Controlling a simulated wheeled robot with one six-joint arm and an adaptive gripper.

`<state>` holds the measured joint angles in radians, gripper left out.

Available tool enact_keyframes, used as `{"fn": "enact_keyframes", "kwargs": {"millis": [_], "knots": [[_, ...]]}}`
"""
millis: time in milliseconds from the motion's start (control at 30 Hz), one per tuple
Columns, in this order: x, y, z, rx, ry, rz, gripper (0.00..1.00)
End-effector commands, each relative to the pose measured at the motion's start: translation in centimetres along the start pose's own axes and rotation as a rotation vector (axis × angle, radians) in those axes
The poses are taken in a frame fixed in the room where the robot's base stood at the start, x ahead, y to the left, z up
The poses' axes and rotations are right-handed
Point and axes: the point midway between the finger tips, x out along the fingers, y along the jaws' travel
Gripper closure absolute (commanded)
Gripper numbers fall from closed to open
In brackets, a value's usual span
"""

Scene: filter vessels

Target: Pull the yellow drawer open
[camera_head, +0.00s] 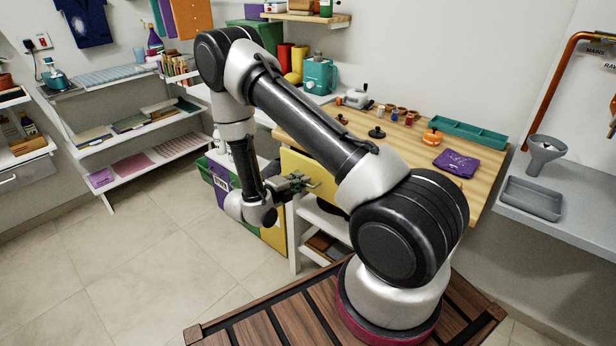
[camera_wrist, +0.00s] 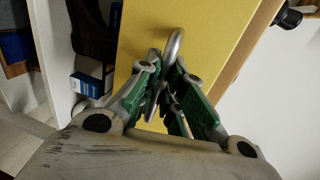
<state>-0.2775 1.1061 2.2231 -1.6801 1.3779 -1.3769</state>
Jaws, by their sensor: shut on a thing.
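The yellow drawer (camera_head: 296,163) is under the wooden worktop, partly hidden behind my arm in the head view. Its flat yellow front (camera_wrist: 215,45) fills the middle of the wrist view. A curved metal handle (camera_wrist: 175,42) stands out from this front. My gripper (camera_wrist: 168,82) is shut on the handle, with its green-padded fingers on either side of it. In the head view my gripper (camera_head: 308,183) is at the drawer front. I cannot tell from these frames how far the drawer stands out from the table.
The wooden worktop (camera_head: 395,145) carries small pots, a purple cloth (camera_head: 457,163) and a green tray (camera_head: 468,137). Open shelving with a white post (camera_head: 293,240) is below the drawer. Coloured bins (camera_head: 222,185) stand to the left. The tiled floor (camera_head: 150,250) in front is clear.

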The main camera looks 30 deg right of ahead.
Motion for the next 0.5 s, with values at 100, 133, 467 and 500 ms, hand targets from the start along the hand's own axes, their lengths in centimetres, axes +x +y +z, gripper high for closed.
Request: {"fn": "enact_keyframes", "kwargs": {"millis": [100, 133, 467, 500], "knots": [[-3.4, 0.8, 0.2, -0.002, -0.008, 0.001, 1.00], [-4.2, 0.9, 0.1, -0.002, -0.008, 0.001, 1.00], [-13.1, 2.9, 0.1, -0.001, -0.007, 0.002, 1.00], [-14.1, 3.1, 0.1, -0.001, -0.007, 0.002, 1.00]]}}
